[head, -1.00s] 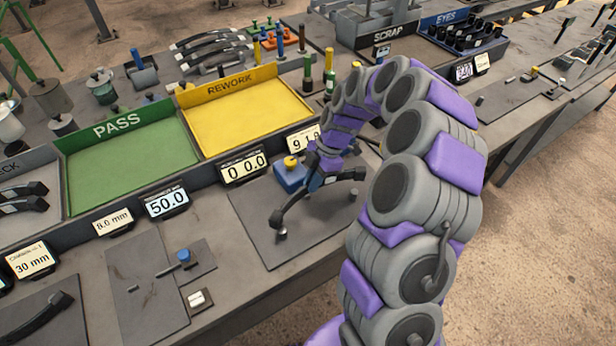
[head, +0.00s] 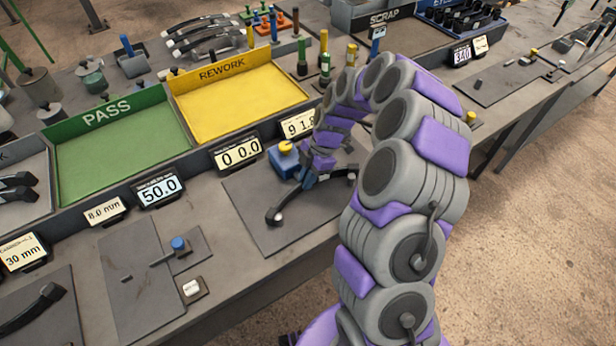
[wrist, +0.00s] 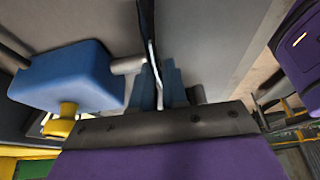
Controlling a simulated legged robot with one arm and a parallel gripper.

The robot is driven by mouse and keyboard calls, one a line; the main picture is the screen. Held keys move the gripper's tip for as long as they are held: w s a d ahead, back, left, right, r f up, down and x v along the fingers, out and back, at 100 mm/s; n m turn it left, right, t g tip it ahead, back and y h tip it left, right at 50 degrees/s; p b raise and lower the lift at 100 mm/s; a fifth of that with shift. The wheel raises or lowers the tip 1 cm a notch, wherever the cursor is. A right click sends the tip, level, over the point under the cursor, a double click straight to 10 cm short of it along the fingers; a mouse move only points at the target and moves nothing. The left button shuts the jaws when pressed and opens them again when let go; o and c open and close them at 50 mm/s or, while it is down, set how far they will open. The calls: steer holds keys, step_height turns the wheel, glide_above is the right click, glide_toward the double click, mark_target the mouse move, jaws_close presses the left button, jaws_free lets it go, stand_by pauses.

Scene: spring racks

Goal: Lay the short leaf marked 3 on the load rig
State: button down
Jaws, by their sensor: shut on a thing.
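My gripper (head: 310,180) is shut on a dark, curved leaf (head: 288,200) near its middle, over the grey plate of the load rig (head: 262,238). The leaf's left end is at the rig's front left post, and its right end reaches to the right of my gripper. I cannot tell whether the leaf rests on the posts or is just above them. No number on it can be read. The rig's blue block with a yellow knob (head: 285,158) is just behind the leaf. In the wrist view, the blue fingers (wrist: 160,82) pinch the leaf (wrist: 150,38), seen edge-on, beside the blue block.
Displays (head: 237,152) stand behind the rig. The green PASS tray (head: 118,140) and yellow REWORK tray (head: 240,92) are empty. A smaller gauge plate (head: 150,285) lies to the left. Another dark leaf (head: 35,312) lies at the lower left. The SCRAP bin (head: 390,18) is at the back.

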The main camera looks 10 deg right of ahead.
steer(key=shift+a, duration=0.75)
steer(key=shift+s+d+r, duration=0.1)
steer(key=shift+s+d, duration=0.05)
steer(key=shift+d, duration=0.25)
steer(key=shift+a, duration=0.35)
steer(key=shift+b, duration=0.3)
steer(key=shift+d+b, duration=0.3)
steer(key=shift+d, duration=0.3)
steer(key=shift+a, duration=0.15)
steer(key=shift+s+d, duration=0.2)
steer(key=shift+s, duration=0.1)
steer(key=shift+f, duration=0.2)
stand_by(0.6)
